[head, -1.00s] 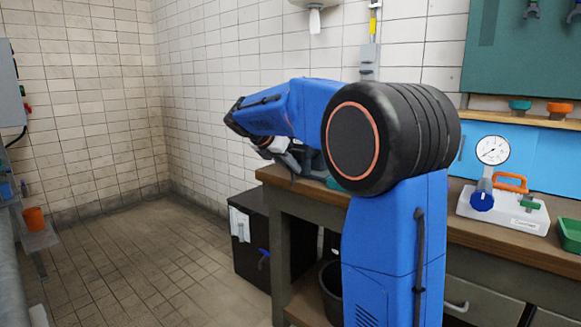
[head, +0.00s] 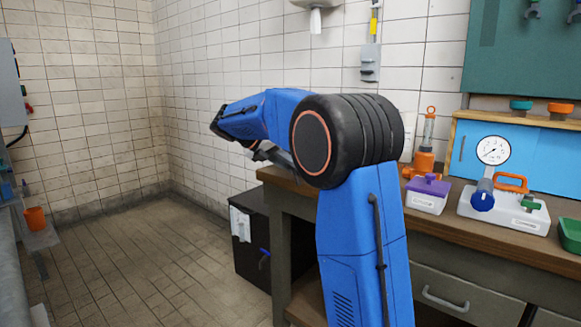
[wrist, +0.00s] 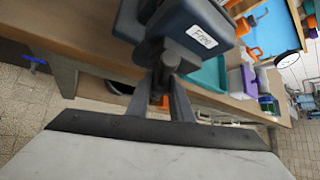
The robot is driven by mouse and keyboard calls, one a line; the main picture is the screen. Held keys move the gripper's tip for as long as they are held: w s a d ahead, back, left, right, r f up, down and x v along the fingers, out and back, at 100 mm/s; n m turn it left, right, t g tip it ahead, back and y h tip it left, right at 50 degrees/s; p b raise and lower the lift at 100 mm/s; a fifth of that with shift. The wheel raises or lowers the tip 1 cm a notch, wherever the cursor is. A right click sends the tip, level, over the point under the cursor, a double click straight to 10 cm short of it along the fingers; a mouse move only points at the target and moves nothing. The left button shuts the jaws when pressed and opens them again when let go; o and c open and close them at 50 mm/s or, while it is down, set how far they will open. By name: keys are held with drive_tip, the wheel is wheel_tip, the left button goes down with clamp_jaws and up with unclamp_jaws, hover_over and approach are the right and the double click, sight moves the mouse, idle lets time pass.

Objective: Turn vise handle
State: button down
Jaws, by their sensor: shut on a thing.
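The dark grey-blue vise (wrist: 182,20) fills the top middle of the wrist view, at the edge of the wooden workbench (wrist: 90,48). A white label on it appears to read "Free". My gripper (wrist: 158,95) is shut on the vise handle at the vise's near end; the fingers cover most of the handle, so its angle is hard to read. In the head view my arm hides the vise, and only part of my gripper (head: 272,156) shows near the bench's left end.
On the bench stand a purple-lidded box (head: 427,195), an orange device (head: 422,162), a gauge (head: 492,150) on a white case (head: 503,210), and a green tray (head: 571,234). A black cabinet (head: 262,238) stands by the bench's left end. The floor to the left is clear.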

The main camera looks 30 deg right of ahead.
drive_tip(key=shift+d, duration=0.15)
drive_tip(key=c, duration=1.6)
unclamp_jaws()
drive_tip(key=shift+w+d, duration=0.1)
drive_tip(key=v, duration=1.7)
drive_tip(key=shift+a+r, duration=0.1)
drive_tip(key=shift+a, duration=0.1)
